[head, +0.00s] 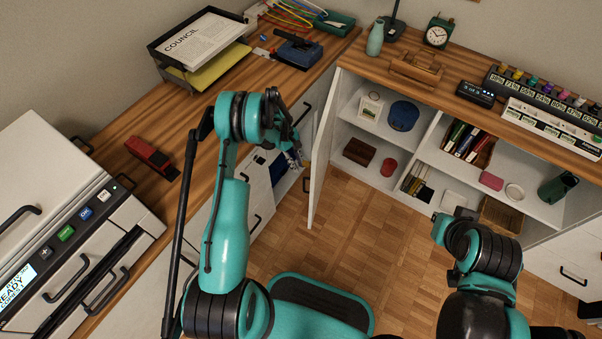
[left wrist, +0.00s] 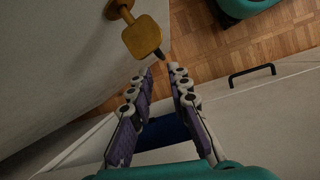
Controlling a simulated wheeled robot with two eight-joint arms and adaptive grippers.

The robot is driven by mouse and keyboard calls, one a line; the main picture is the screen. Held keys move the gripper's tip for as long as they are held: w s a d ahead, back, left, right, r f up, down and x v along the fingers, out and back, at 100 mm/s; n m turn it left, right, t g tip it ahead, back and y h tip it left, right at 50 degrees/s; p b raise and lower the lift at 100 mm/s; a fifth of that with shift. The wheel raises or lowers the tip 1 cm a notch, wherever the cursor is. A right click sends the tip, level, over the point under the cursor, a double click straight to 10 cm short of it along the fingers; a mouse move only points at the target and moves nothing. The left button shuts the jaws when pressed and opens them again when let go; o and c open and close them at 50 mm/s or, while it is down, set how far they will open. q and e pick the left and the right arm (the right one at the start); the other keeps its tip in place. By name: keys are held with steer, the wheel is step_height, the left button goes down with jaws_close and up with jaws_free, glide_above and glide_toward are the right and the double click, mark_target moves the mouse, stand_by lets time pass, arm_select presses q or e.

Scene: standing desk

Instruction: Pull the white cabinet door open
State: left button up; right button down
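The white cabinet door (head: 324,150) stands swung out from the shelf cabinet in the head view, seen almost edge-on, with the shelves behind it exposed. Its small handle (head: 306,184) is on the free edge. In the left wrist view, the white door panel (left wrist: 60,60) fills the left side, with a brass-coloured handle (left wrist: 143,36) near the top. My left gripper (head: 298,158) is beside the door on its left side. In the wrist view its fingers (left wrist: 160,72) are apart and empty, just below the handle. My right gripper (head: 462,213) is mostly hidden by its arm.
The shelves hold a blue pot (head: 403,115), a red cup (head: 388,167) and books (head: 462,138). Left of my left gripper are white drawers with dark handles (head: 254,225). A printer (head: 60,215) and a red stapler (head: 150,157) are on the left desk. Parquet floor (head: 360,235) is clear before the shelves.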

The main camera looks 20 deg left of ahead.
arm_select(q)
steer(key=shift+v, duration=0.9)
